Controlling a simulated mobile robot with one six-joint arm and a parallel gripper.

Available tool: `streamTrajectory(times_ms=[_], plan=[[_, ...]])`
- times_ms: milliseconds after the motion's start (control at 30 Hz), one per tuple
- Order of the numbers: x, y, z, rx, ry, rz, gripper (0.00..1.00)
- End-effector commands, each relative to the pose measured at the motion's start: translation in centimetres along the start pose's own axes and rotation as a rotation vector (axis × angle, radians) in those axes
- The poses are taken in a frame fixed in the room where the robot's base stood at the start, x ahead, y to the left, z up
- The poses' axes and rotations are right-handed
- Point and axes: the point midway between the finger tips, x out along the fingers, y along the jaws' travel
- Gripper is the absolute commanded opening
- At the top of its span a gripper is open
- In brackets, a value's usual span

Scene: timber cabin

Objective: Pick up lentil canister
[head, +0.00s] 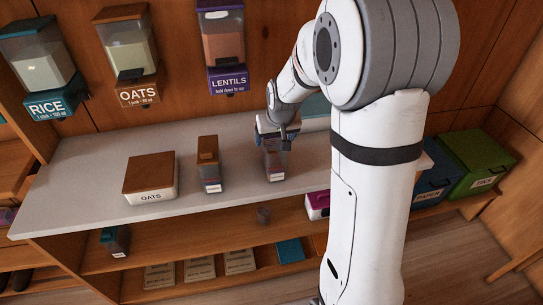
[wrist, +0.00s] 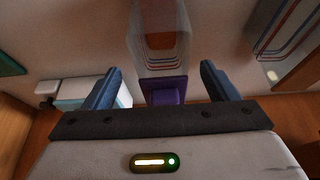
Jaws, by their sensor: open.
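The lentil canister is most likely the clear container with a dark top (head: 275,160) standing upright on the pale counter in the head view. In the wrist view it is a clear, striped body (wrist: 160,22) with some orange inside and a purple part (wrist: 165,91). My gripper (head: 278,135) is directly above and around the canister's top in the head view. In the wrist view my gripper (wrist: 160,78) is open, with one blue finger on each side of the purple part and gaps visible. The arm hides part of the counter to the right.
A wood-lidded canister (head: 209,165) and a white OATS box (head: 151,180) stand to the left on the counter (head: 80,190). Wall dispensers for RICE (head: 42,65), OATS (head: 129,55) and LENTILS (head: 223,45) hang behind. Green (head: 475,160) and blue bins stand at right.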

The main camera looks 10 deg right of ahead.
Motion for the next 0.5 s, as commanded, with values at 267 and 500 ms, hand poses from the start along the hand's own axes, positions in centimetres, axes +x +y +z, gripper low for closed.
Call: streamTrajectory(times_ms=[267,500], plan=[[3.5,-0.3,0.0,-0.001,-0.004,0.0,0.8],[4.1,-0.3,0.0,-0.001,0.0,-0.001,0.8]])
